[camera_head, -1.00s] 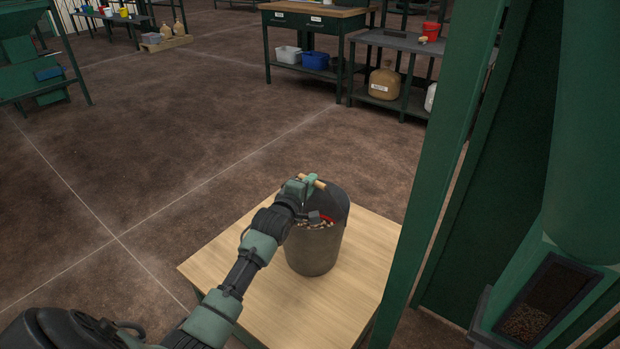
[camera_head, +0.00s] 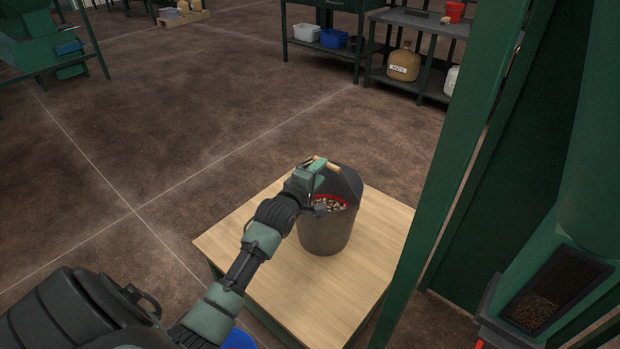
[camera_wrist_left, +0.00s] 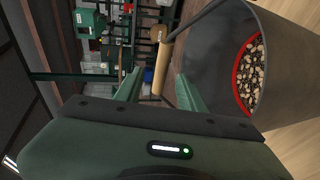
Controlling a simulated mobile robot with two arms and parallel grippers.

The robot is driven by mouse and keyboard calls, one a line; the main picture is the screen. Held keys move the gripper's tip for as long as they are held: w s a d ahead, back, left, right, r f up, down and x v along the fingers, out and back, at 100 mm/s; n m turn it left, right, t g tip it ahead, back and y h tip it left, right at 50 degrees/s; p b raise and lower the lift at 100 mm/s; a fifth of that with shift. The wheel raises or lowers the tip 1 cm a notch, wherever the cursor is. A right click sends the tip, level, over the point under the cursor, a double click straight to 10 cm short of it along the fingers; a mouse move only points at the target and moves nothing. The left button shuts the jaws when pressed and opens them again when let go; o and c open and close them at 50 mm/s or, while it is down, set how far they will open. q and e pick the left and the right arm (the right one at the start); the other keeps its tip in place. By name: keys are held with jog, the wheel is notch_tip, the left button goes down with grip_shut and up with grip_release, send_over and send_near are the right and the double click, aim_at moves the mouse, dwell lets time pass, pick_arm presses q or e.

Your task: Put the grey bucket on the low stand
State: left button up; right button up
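The grey bucket (camera_head: 326,234) stands upright on the light wooden top of the low stand (camera_head: 265,290), near its middle. Inside it are small pale and brown pieces below a red line. The bucket's wooden handle grip (camera_head: 327,164) is raised beside the rim; in the left wrist view the grip (camera_wrist_left: 161,66) lies between the fingers, with clear gaps on both sides. My left gripper (camera_head: 318,172) is open at the handle, and its two fingers show apart in the wrist view (camera_wrist_left: 160,85). The bucket's far base is hidden. My right gripper is not in view.
A green post (camera_head: 440,180) rises just right of the stand. Beyond it is a green chute with a dark opening (camera_head: 555,290) holding grains. A shelf bench (camera_head: 425,20) with a brown jug (camera_head: 403,65) stands at the back. The floor to the left is clear.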

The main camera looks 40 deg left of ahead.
pick_arm(q)
jog(key=p+v, duration=0.1)
jog(key=v, duration=0.6)
jog(key=s+d+f+m+g+h, duration=0.2)
jog(key=s+d+f+m+g, duration=0.5)
jog(key=s+d+f+m, duration=0.5)
jog(key=s+d+f+m+g, duration=0.1)
jog(key=s+d+m, duration=0.1)
jog(key=s, duration=0.4)
jog(key=s+d+f+m+g, duration=0.1)
jog(key=s+d+m+g, duration=0.1)
jog(key=s+m, duration=0.2)
jog(key=s+d+f+m+g+h, duration=0.1)
jog(key=s+d+f+m+g, duration=0.1)
jog(key=s, duration=0.5)
jog(key=shift+s+d+m, duration=0.3)
jog(key=shift+m, duration=0.4)
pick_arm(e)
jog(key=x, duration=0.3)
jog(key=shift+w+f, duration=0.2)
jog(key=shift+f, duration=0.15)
